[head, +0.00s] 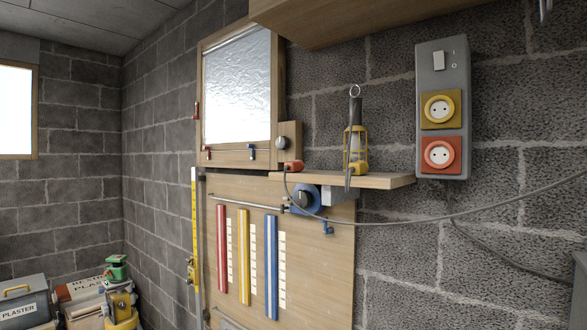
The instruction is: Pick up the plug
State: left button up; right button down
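An orange-red plug (293,166) lies on the left end of the wooden shelf (385,180). A grey cable (420,219) appears to leave it, loops below the shelf and runs off to the right. A caged yellow lamp (355,140) stands on the shelf, with a yellow piece (361,169) at its foot; I cannot tell if that piece is a second plug. A grey wall box (459,100) carries a yellow socket (439,108) above a red socket (441,154), both empty. Neither of my grippers shows.
A wooden cabinet (297,65) with a shiny panel hangs left of the shelf. A board (315,270) with coloured strips and a blue reel (306,199) is below it. Toolboxes (25,300) stand at lower left. An overhead wooden ledge (350,15) spans the top.

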aim_at(296, 166)
jog(key=u, duration=0.05)
jog(key=i, duration=0.65)
jog(key=z, duration=0.85)
jog(key=i, duration=0.4)
jog(key=z, duration=0.35)
